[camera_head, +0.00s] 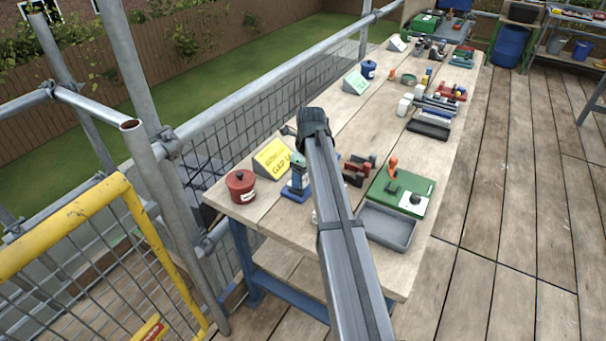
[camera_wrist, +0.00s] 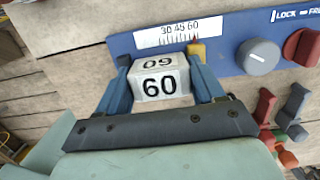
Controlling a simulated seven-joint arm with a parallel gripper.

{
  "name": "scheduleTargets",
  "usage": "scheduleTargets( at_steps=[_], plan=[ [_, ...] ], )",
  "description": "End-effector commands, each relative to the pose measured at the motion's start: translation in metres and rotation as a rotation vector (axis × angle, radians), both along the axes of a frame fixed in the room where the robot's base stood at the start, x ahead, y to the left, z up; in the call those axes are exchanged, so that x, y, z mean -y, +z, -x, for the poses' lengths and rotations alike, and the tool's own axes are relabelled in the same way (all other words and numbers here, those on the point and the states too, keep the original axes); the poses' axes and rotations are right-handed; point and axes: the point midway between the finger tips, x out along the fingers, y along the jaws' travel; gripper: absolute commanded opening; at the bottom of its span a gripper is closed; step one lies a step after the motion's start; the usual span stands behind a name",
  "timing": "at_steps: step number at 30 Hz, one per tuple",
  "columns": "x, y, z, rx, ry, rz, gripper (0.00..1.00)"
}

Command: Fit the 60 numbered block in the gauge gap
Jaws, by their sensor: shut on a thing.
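The white 60 block (camera_wrist: 160,82) shows black "60" on two faces in the wrist view. My gripper (camera_wrist: 158,62) is shut on it, with one blue finger on each side. The blue gauge (camera_wrist: 225,54) lies just beyond the block, with a "30 45 60" scale (camera_wrist: 180,32), a grey knob (camera_wrist: 258,57) and a red knob (camera_wrist: 304,47). A yellow piece (camera_wrist: 197,50) shows beside the right finger. The block and fingers hide part of the gauge's near edge; I cannot make out the gap or whether the block touches it. In the head view my arm covers much of this area.
In the head view, a red pot (camera_head: 240,186) and a yellow sign (camera_head: 272,158) stand at the bench's near left. A grey tray (camera_head: 388,228) and a green board (camera_head: 402,190) lie right of my arm. Red and grey clamp-like parts (camera_wrist: 280,110) sit right of my gripper in the wrist view.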

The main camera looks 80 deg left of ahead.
Motion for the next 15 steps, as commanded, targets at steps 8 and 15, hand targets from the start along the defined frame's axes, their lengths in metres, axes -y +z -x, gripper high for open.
scheduleTargets(
  at_steps=[8, 15],
  plan=[
    [0.0032, -0.0101, 0.0003, 0.003, 0.001, 0.010, 0.37],
    [0.0037, -0.0102, 0.0004, 0.004, 0.001, 0.011, 0.77]
  ],
)
